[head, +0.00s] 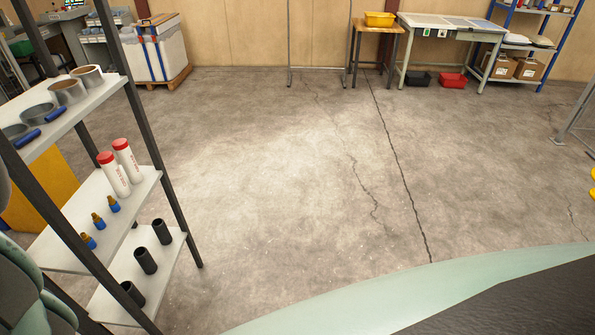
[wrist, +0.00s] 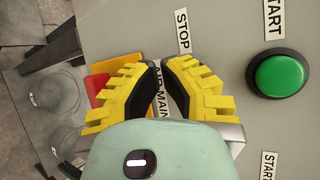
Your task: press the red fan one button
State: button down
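In the wrist view, my gripper (wrist: 161,62) is in front of a grey control panel (wrist: 230,25). Its two yellow and black fingers lean toward each other, with a narrow gap at the tips and nothing held. A red part (wrist: 97,84) on a yellow-orange plate (wrist: 101,67) shows at the left, partly behind the left finger. A STOP label (wrist: 183,31) is just above the right finger; any button below it is hidden. No label reading fan one is visible. I cannot tell whether the fingers touch the panel.
A green round button (wrist: 279,74) sits at the right of the panel, near a START label (wrist: 273,17). A label ending in MAIN (wrist: 162,103) shows between the fingers. In the head view, a shelf rack (head: 150,185) stands left; the concrete floor (head: 290,170) is clear.

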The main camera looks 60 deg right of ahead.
jog(key=shift+d, duration=0.1)
jog(key=shift+s+d+p, duration=0.3)
jog(key=shift+s+d, duration=0.15)
jog(key=shift+s, duration=0.25)
jog(key=s+d, duration=0.1)
jog(key=s, duration=0.1)
jog(key=s+d, duration=0.1)
jog(key=s, duration=0.1)
jog(key=shift+s+d+p, duration=0.1)
jog(key=shift+d+p, duration=0.2)
jog(key=shift+p, duration=0.1)
dwell(0.7)
